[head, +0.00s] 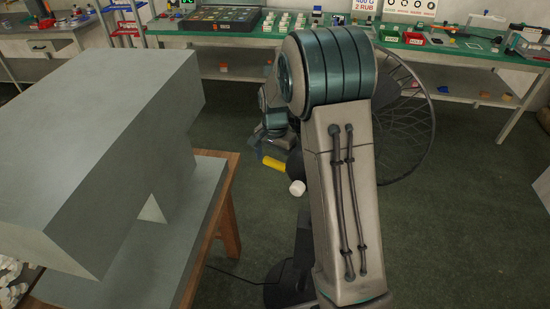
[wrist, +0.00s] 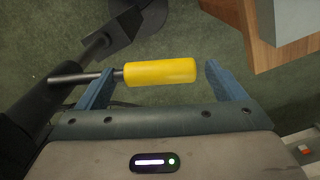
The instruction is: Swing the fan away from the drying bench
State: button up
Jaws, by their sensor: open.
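The fan shows its dark wire cage (head: 418,120) in the head view, partly hidden behind my arm. Its round dark base (head: 285,285) stands on the floor. A yellow handle (head: 273,162) sticks out from the fan on the left. In the wrist view the yellow handle (wrist: 160,72) lies crosswise between the two blue fingers of my gripper (wrist: 160,78), on a dark rod. The fingers are apart and the handle runs along the gap. I cannot tell whether they touch it. The green-topped drying bench (head: 465,58) runs along the back, behind the fan.
A large grey machine (head: 100,140) stands on a wooden table (head: 228,190) at the left, close to my gripper. Green floor is clear at the right.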

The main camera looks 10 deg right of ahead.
jog(key=c, duration=1.4)
jog(key=w+d+m, duration=0.1)
jog(key=d+m, duration=0.1)
jog(key=w+d+m, duration=0.2)
jog(key=d+m, duration=0.1)
jog(key=w+d+m, duration=0.2)
jog(key=d, duration=0.1)
jog(key=shift+w+r, duration=0.1)
jog(key=shift+w, duration=0.15)
jog(key=d+m+p, duration=0.1)
jog(key=d+m, duration=0.5)
jog(key=d, duration=0.1)
jog(key=shift+d, duration=0.3)
jog(key=shift+s+d+m, duration=0.2)
jog(key=shift+d+m, duration=0.4)
jog(key=shift+d, duration=0.05)
jog(key=shift+s+d+m, duration=0.15)
jog(key=shift+d+m, duration=0.45)
jog(key=o, duration=1.4)
